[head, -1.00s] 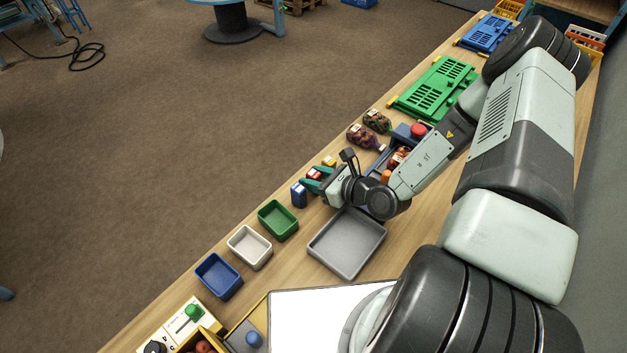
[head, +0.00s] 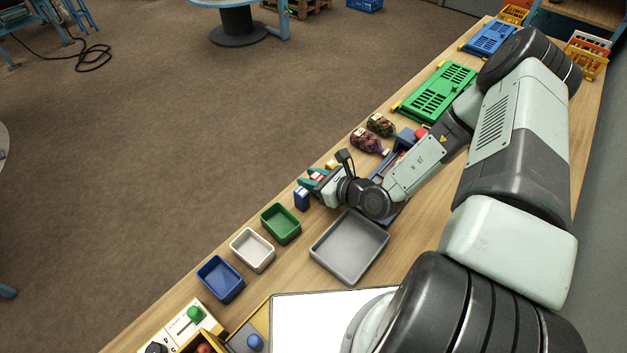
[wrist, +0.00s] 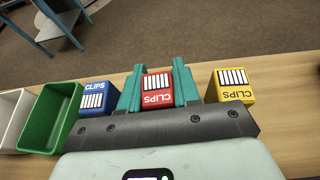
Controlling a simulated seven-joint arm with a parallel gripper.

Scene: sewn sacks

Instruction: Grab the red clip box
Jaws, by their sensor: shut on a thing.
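The red clip box (wrist: 158,90) sits between the two teal fingers of my gripper (wrist: 158,88) in the wrist view, its CLIPS label upside down. The fingers are shut on it from its left and right sides. In the head view my gripper (head: 314,177) is at the table's far edge, and the red box (head: 317,178) is mostly hidden by it. A blue clip box (wrist: 97,96) stands just left of the fingers and a yellow clip box (wrist: 231,86) stands to the right. I cannot tell whether the red box touches the table.
A green bin (head: 281,223), a white bin (head: 252,249) and a blue bin (head: 220,278) line the edge. A grey tray (head: 349,246) lies nearer my base. Mesh sacks (head: 367,140) lie beyond my gripper. The floor drops off past the table edge.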

